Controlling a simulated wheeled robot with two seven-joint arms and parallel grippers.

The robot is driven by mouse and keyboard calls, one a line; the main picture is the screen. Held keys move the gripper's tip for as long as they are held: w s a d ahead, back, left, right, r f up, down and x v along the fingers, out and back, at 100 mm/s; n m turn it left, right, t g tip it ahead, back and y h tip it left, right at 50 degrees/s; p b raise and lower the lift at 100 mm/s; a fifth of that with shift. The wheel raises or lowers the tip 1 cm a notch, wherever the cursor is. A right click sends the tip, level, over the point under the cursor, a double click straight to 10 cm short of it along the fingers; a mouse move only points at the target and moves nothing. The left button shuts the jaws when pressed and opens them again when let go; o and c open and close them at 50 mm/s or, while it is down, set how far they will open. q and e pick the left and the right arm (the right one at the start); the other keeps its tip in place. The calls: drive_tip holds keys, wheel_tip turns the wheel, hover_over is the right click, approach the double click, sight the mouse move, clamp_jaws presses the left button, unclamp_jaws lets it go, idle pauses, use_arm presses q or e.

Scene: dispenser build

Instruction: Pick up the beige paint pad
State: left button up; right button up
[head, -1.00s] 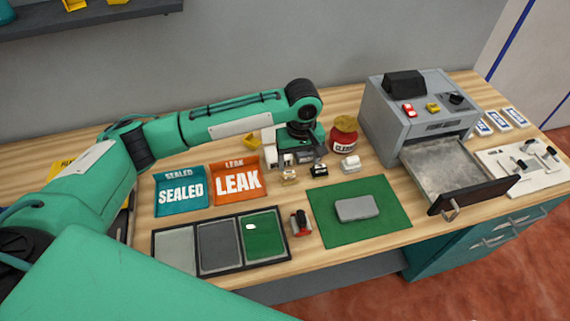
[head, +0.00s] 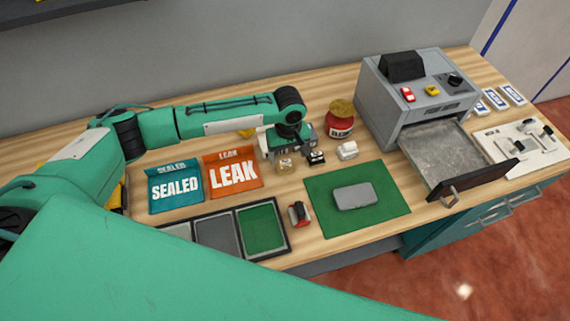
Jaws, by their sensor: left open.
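The beige paint pad (head: 285,165) is a small block on the wooden table, at the left end of a short row. A black pad (head: 316,158) and a white pad (head: 347,150) stand to its right. My left gripper (head: 287,153) is open, just above and behind the beige pad in the head view. Its fingers are small and partly hidden by the wrist, so I cannot tell whether they touch or straddle the pad. My right gripper is not in view.
A red jar (head: 340,125) stands behind the pads. In front are a green mat (head: 325,222) with a grey block (head: 355,197), and a red-black item (head: 299,213). The LEAK tray (head: 233,174) and SEALED tray (head: 175,188) lie left. A grey machine (head: 385,115) has its drawer (head: 440,155) open.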

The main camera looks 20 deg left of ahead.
sight(285, 161)
use_arm(q)
drive_tip(key=f, duration=0.1)
drive_tip(key=f+p, duration=0.1)
drive_tip(key=f, duration=0.1)
drive_tip(key=shift+a+f, duration=0.3)
drive_tip(key=shift+a, duration=0.1)
drive_tip(key=shift+f, duration=0.55)
drive_tip(key=c, duration=1)
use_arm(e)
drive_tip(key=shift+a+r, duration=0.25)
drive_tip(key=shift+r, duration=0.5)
use_arm(q)
drive_tip(key=shift+r, duration=0.1)
